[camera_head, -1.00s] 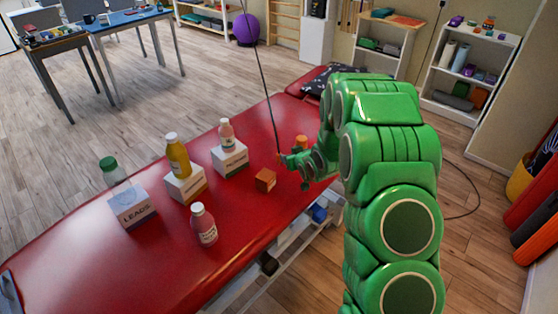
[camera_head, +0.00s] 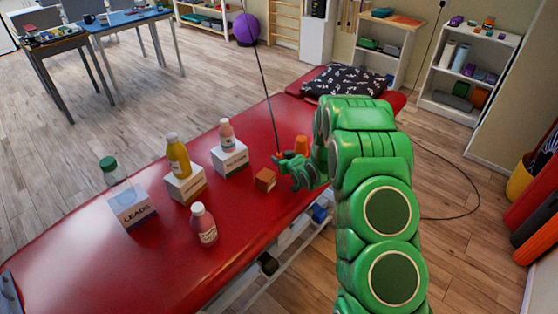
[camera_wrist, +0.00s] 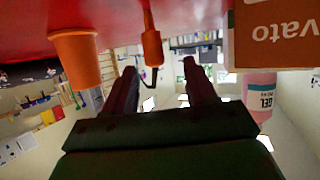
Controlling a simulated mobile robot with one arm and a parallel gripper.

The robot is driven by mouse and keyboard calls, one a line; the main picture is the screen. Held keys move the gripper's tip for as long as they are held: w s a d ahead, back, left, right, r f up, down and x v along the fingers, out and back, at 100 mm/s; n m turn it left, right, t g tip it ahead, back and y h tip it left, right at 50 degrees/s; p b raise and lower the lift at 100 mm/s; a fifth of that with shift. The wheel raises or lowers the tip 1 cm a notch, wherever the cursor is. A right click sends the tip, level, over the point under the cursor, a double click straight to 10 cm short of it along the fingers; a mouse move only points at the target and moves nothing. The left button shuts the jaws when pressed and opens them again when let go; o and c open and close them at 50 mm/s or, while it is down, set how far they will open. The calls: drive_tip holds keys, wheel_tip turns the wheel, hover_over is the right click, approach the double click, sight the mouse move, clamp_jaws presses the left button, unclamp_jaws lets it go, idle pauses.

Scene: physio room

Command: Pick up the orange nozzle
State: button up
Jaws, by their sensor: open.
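The orange nozzle (camera_head: 277,154) hangs at the lower end of a thin dark cord above the red treatment table. In the wrist view, which looks upside down, the nozzle (camera_wrist: 152,48) is slim with a narrow tip and lies ahead, roughly between the line of my two fingers. My gripper (camera_head: 281,162) is open, with its fingers very close to the nozzle in the head view. In the wrist view the fingertips of my gripper (camera_wrist: 160,72) are spread with nothing held between them. Whether a finger touches the nozzle cannot be told.
An orange cup-like piece (camera_wrist: 75,60) stands beside the nozzle. Several bottles, some on white boxes, fill the table's left part, including a pink bottle (camera_head: 203,225). A dark patterned pillow (camera_head: 348,80) lies behind.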

sight(280, 156)
drive_tip(key=shift+d+x, duration=0.15)
drive_tip(key=shift+x, duration=1)
drive_tip(key=shift+d+x, duration=0.15)
drive_tip(key=shift+x, duration=1)
drive_tip(key=shift+f, duration=0.2)
drive_tip(key=shift+c, duration=0.2)
clamp_jaws()
